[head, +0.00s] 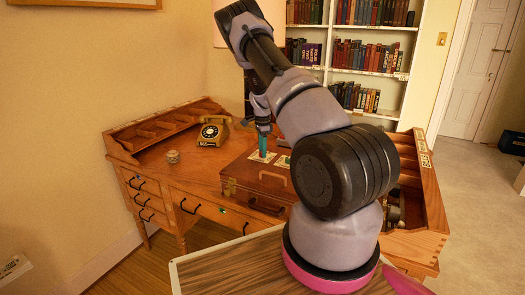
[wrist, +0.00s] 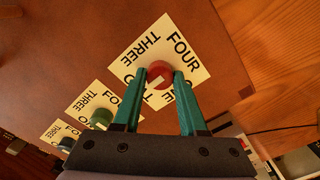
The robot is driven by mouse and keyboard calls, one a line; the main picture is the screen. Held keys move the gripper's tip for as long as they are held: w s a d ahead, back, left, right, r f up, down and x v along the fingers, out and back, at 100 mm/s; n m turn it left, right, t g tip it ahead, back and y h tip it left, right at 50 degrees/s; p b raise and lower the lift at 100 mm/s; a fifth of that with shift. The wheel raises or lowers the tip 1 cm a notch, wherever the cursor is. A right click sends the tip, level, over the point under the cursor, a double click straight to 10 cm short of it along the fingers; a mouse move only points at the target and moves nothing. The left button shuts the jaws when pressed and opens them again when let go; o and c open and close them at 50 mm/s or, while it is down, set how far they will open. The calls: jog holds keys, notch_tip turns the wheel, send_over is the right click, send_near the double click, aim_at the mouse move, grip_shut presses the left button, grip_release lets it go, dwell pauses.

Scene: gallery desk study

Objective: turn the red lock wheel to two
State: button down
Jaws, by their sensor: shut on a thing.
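The red lock wheel (wrist: 159,70) sits on a white card (wrist: 190,62) on the brown box lid (wrist: 75,60). FOUR and THREE read clearly on the card; the other words are mostly hidden by my fingers. A pale mark shows at the wheel's lower side. My gripper (wrist: 159,78) has its two teal fingers on either side of the red wheel, shut on it. In the head view, my gripper (head: 263,143) points down onto the lid of the brown box (head: 250,180); the red wheel cannot be made out there.
A green wheel (wrist: 102,117) and a dark wheel (wrist: 67,143) on similar cards lie to the lower left in the wrist view. The box stands on a wooden desk (head: 185,170) with a yellow telephone (head: 213,131) and a small round pot (head: 173,156). Bookshelves (head: 365,50) stand behind.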

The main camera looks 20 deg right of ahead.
jog(key=shift+c, duration=2.2)
grip_release()
notch_tip(320, 180, up, 11)
jog(key=shift+f, duration=0.1)
